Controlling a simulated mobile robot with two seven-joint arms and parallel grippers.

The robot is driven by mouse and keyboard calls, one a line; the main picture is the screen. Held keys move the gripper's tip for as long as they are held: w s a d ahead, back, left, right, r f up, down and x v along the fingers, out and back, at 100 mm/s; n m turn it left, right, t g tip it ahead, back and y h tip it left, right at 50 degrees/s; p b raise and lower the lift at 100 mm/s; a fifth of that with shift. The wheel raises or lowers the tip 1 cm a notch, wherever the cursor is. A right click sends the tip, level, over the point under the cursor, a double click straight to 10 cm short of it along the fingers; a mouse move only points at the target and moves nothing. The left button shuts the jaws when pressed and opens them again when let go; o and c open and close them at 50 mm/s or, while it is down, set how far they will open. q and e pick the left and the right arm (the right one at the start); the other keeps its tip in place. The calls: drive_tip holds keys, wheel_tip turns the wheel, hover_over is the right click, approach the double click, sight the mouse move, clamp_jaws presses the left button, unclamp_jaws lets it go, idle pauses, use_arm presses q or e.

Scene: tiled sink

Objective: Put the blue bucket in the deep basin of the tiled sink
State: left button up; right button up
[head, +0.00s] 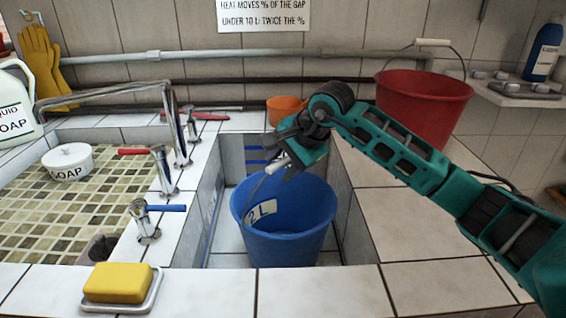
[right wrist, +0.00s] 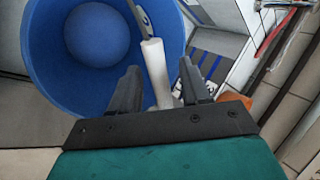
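The blue bucket (head: 290,240), with a "2 L" label, is upright inside the deep basin (head: 235,150) of the tiled sink. Its lower edge is partly hidden by the front ledge, so I cannot tell if it rests on the floor. My right gripper (head: 282,165) is above the bucket's rim at its handle. In the right wrist view, the handle's white grip (right wrist: 157,72) lies between the two spread fingers (right wrist: 160,85), with gaps showing beside it. The bucket's inside (right wrist: 45,55) also shows there. My left gripper is not in view.
A red bucket (head: 425,105) stands on the right ledge, and an orange bowl (head: 286,108) stands behind the basin. Taps (head: 147,222) line the left divider beside the shallow mosaic basin (head: 45,215). A yellow sponge (head: 118,283) lies on a dish at the front left.

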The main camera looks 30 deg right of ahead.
drive_tip(key=shift+r, duration=0.25)
drive_tip(key=p+v, duration=0.1)
drive_tip(key=v, duration=1.1)
drive_tip(key=shift+f, duration=0.15)
